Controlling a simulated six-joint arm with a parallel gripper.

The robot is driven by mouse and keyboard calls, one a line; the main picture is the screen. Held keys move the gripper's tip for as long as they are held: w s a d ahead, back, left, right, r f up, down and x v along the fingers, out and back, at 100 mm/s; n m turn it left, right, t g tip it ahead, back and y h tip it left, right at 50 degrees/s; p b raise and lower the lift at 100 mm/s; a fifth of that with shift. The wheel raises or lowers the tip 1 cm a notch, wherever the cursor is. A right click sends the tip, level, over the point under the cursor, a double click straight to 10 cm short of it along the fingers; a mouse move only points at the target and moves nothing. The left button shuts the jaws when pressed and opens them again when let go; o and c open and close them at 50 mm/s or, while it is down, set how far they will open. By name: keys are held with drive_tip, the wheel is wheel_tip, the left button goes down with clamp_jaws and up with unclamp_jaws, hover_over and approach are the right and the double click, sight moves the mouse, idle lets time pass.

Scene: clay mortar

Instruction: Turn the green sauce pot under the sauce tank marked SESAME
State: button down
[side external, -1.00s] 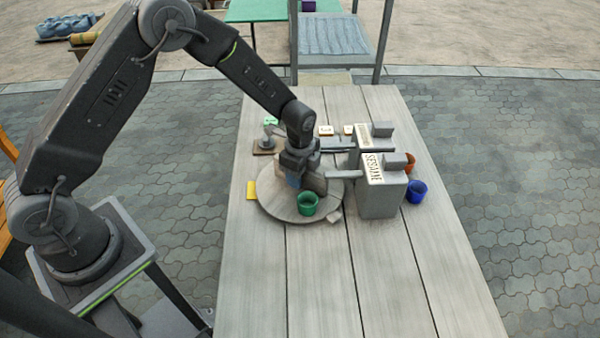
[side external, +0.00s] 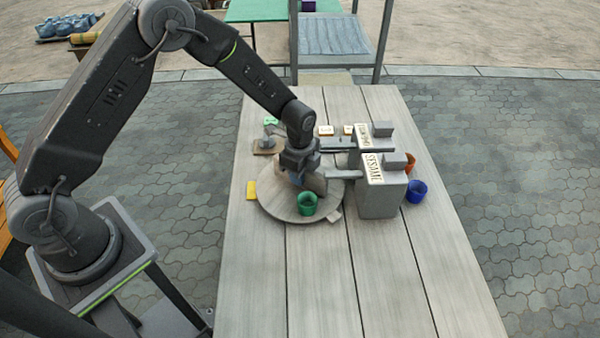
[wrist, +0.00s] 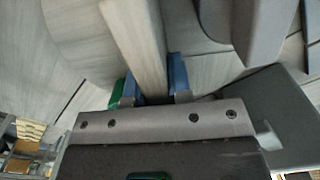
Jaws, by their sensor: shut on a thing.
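The green sauce pot (side external: 307,204) stands upright on the near edge of a round wooden turntable (side external: 275,207). The grey tank marked SESAME (side external: 380,200) stands at the turntable's right, with its spout (side external: 345,174) reaching left over it. The pot is in front and left of the spout's end, not beneath it. My gripper (side external: 302,180) is low over the turntable, behind the pot. In the wrist view my blue fingertips (wrist: 160,80) are shut on a pale wooden bar (wrist: 138,45). A sliver of green, probably the pot (wrist: 118,92), shows beside them.
A second tank (side external: 376,130) stands behind the SESAME one. A blue pot (side external: 416,191) and an orange pot (side external: 409,162) are to the tanks' right. The near table is clear.

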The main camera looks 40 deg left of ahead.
drive_tip(key=shift+n, duration=4.2)
drive_tip(key=c, duration=1)
unclamp_jaws()
drive_tip(key=shift+c, duration=0.2)
drive_tip(key=shift+r, duration=0.1)
wheel_tip(320, 180, up, 14)
drive_tip(key=shift+f, duration=0.2)
